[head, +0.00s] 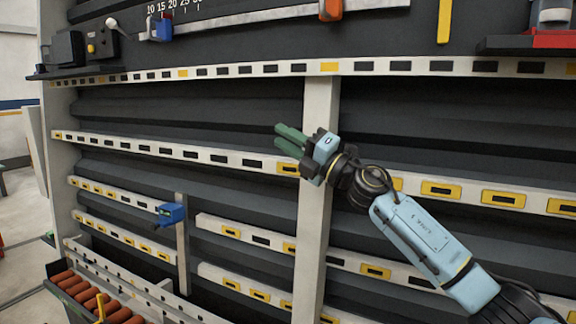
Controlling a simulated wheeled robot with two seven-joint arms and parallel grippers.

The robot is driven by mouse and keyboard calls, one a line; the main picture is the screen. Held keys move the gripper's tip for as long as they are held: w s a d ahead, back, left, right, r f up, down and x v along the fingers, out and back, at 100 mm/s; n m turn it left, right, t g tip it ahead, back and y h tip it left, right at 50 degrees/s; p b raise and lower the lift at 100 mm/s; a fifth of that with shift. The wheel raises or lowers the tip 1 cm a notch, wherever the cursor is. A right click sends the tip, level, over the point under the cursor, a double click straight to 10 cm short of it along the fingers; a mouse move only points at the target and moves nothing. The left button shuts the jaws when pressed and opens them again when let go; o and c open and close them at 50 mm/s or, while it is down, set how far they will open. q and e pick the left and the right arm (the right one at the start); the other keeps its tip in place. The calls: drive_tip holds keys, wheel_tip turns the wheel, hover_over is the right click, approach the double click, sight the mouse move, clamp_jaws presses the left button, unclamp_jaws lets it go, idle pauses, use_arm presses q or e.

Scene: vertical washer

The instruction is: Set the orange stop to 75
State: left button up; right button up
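The orange stop (331,9) sits at the top edge of the head view on the pale rail of a dark upper beam; its top is cut off. A scale strip (200,16) with printed numbers from about 10 to 30 runs along that beam at the left; the 75 mark is not readable in view. My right gripper (283,138) is in front of the slatted panel, below and slightly left of the orange stop and well apart from it. Its two green fingers point left with a gap between them, and it holds nothing. My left gripper is not in view.
A blue stop (161,28) sits at the scale's left part. A black box with a lever (68,48) is at upper left. A blue block (171,213) is on a lower post. A grey upright (316,205) stands behind my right gripper. Orange rollers (90,295) lie at lower left.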

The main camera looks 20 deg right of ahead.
drive_tip(key=f+m, duration=0.1)
drive_tip(key=f+m+t+h, duration=0.1)
drive_tip(key=f, duration=0.1)
drive_tip(key=w+f+m, duration=0.1)
drive_tip(key=f, duration=0.1)
drive_tip(key=shift+d+f+m+t+h, duration=0.15)
drive_tip(key=shift+d+m+t+h, duration=0.15)
drive_tip(key=shift+m+h, duration=0.1)
drive_tip(key=shift+c, duration=0.4)
